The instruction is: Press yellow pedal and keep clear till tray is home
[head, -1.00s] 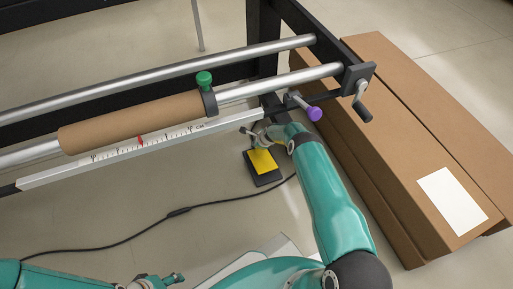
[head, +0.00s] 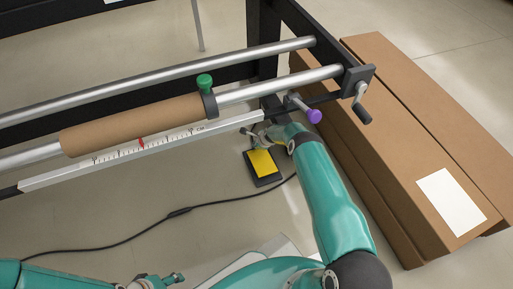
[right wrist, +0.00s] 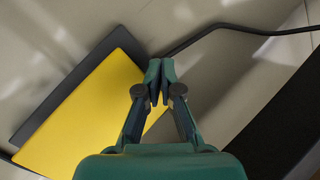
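The yellow pedal (head: 262,163) sits on a dark base on the floor below the right end of the rail frame. In the right wrist view the pedal (right wrist: 85,115) fills the left side, partly hidden by my gripper. My right gripper (head: 247,132) is beyond the pedal's far edge in the head view. In the right wrist view its fingers (right wrist: 160,68) are together and empty, overlapping the pedal's right corner; contact cannot be told. My left gripper (head: 179,277) is low in the head view, away from the pedal; its finger state is unclear. I cannot make out a tray.
A brown roll (head: 130,124) lies on the frame above a ruler strip (head: 140,150), with a green knob (head: 204,81). A purple knob (head: 314,116) and crank (head: 361,103) are near my right arm. Cardboard boxes (head: 400,140) stand right. A black cable (head: 130,240) crosses the floor.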

